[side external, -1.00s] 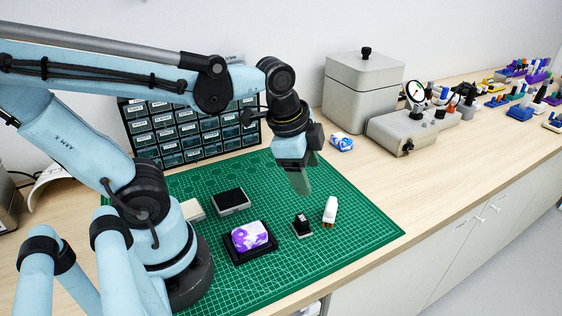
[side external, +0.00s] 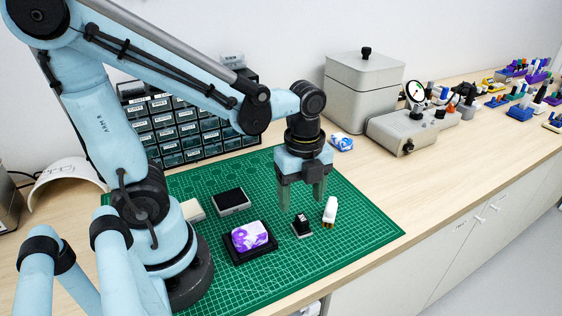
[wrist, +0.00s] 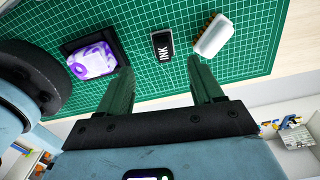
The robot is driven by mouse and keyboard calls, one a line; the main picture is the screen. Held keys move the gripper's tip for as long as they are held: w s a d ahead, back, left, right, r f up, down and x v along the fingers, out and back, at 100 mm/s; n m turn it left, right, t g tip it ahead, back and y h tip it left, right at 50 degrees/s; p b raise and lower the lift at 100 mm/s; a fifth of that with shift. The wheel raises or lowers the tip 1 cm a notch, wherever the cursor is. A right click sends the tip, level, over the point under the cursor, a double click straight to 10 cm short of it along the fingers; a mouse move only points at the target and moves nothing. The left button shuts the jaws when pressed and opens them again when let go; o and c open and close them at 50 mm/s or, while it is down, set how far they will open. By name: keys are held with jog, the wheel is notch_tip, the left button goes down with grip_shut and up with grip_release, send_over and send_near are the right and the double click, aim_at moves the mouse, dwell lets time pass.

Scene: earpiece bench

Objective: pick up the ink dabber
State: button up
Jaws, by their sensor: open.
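The ink dabber, a small black block with a white "INK" label, stands on the green cutting mat (side external: 350,240). In the side view the ink dabber (side external: 302,227) is near the mat's front edge; in the wrist view the dabber (wrist: 162,46) lies ahead of the fingers, near the middle between them. My gripper (side external: 302,204) is open and empty, pointing down above and slightly behind the dabber, apart from it. In the wrist view the two greenish fingers of my gripper (wrist: 160,68) are spread wide.
A white block-like piece (side external: 330,210) stands close right of the dabber. A purple-and-white block (side external: 249,236) on a black tray is to the left. A dark-topped pad (side external: 231,201) lies behind. Drawers (side external: 180,130) and a grey box (side external: 362,90) stand at the back.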

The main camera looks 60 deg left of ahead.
aim_at(302, 218)
jog(key=shift+w+f, duration=0.15)
jog(key=shift+f, duration=1.25)
jog(key=shift+w+f, duration=0.15)
jog(key=shift+f, duration=2.2)
jog(key=shift+c, duration=0.2)
jog(key=c, duration=1.1)
jog(key=shift+r, duration=0.1)
jog(key=shift+r, duration=0.75)
jog(key=r, duration=0.2)
jog(key=d+r, duration=0.1)
jog(key=shift+s, duration=0.4)
jog(key=s+d+r, duration=0.2)
jog(key=d, duration=0.1)
jog(key=s+d+r, duration=0.3)
jog(key=d+r, duration=0.1)
jog(key=d, duration=0.1)
jog(key=shift+s+d+r, duration=0.2)
jog(key=shift+s+d, duration=0.15)
jog(key=shift+s, duration=0.05)
